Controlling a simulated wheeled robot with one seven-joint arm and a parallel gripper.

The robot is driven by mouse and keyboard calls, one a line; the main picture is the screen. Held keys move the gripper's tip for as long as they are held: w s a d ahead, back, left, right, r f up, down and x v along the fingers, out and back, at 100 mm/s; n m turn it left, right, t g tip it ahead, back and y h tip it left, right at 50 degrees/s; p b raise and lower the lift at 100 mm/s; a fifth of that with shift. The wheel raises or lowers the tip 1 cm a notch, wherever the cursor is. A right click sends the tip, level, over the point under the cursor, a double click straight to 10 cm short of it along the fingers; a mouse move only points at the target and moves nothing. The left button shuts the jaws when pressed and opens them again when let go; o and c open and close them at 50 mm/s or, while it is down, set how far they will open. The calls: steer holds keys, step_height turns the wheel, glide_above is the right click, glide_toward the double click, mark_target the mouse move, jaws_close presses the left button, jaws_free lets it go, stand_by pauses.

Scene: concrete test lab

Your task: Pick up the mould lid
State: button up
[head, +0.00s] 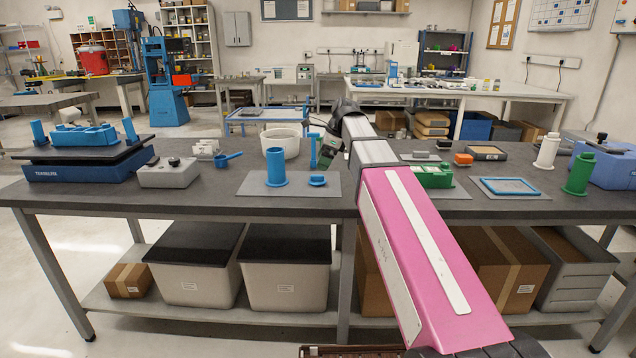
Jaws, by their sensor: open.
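A small blue lid-like disc with a raised grip (316,181) lies on a grey mat (342,190) near the front of the dark bench. I take it to be the mould lid. A blue open cylinder with a flanged base (276,167) stands upright to its left on the same mat. My gripper (319,163) hangs from the wrist over the bench, close above and behind the lid in the picture. It is open and looks empty. The fingertips are small and dark here, and whether they touch the lid cannot be told.
A white tub (283,143) stands behind the cylinder. A blue scoop (228,158), a grey box with knobs (168,173) and a blue scale (87,163) are to the left.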

mark_target(318, 175)
steer(key=shift+d+x, duration=0.1)
steer(key=shift+x, duration=1.55)
steer(key=shift+d+x, duration=0.15)
steer(key=shift+x, duration=1.5)
steer(key=shift+s, duration=0.1)
steer(key=c, duration=1)
